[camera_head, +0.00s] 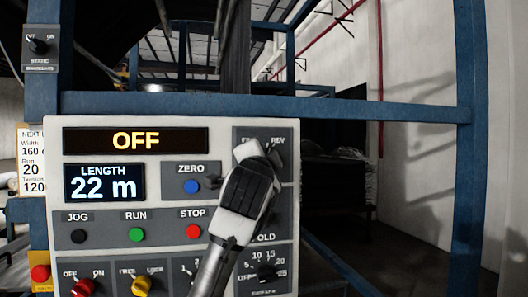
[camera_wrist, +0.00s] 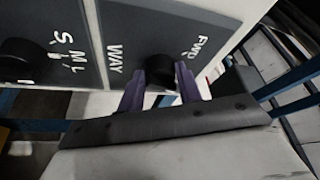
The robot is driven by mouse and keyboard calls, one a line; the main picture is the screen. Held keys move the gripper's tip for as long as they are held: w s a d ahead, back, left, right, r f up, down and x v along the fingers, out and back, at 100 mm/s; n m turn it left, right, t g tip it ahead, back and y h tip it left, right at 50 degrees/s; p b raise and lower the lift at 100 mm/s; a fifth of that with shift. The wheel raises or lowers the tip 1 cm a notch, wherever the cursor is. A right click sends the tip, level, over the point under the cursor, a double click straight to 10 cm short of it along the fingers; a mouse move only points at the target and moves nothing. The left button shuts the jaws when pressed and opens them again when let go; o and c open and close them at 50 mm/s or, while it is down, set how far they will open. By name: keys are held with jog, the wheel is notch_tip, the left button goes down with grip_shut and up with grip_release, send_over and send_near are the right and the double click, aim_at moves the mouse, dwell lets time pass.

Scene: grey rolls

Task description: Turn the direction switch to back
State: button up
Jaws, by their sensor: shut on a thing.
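The direction switch is a black knob (camera_wrist: 159,68) on a dark grey plate. In the wrist view "FWD" and "WAY" are printed beside it. In the head view its plate (camera_head: 243,134) is at the panel's upper right, with "REV" readable and the other label partly covered. My gripper (camera_head: 262,150) reaches up over this plate and hides the knob there. In the wrist view its two purple fingers (camera_wrist: 161,73) stand on either side of the knob and are shut on it. Which way the knob points cannot be told.
The panel (camera_head: 110,255) carries a lit "OFF" display (camera_head: 136,140), a "LENGTH 22 m" screen (camera_head: 104,182), a blue ZERO button (camera_head: 191,186), a red STOP button (camera_head: 194,231) and other knobs. A blue frame bar (camera_head: 390,110) crosses above. Open room lies to the right.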

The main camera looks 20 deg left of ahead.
jog(key=m+p, duration=0.1)
jog(key=m+g+p, duration=0.1)
jog(key=m, duration=0.1)
jog(key=m+h+p, duration=0.1)
jog(key=m, duration=0.1)
jog(key=shift+a+r+g, duration=0.1)
jog(key=shift+r+g, duration=0.2)
jog(key=shift+m, duration=0.3)
jog(key=o, duration=1)
jog(key=shift+s, duration=0.1)
jog(key=b+v, duration=0.5)
jog(key=v, duration=0.8)
jog(key=shift+s+r, duration=0.1)
jog(key=shift+s, duration=0.3)
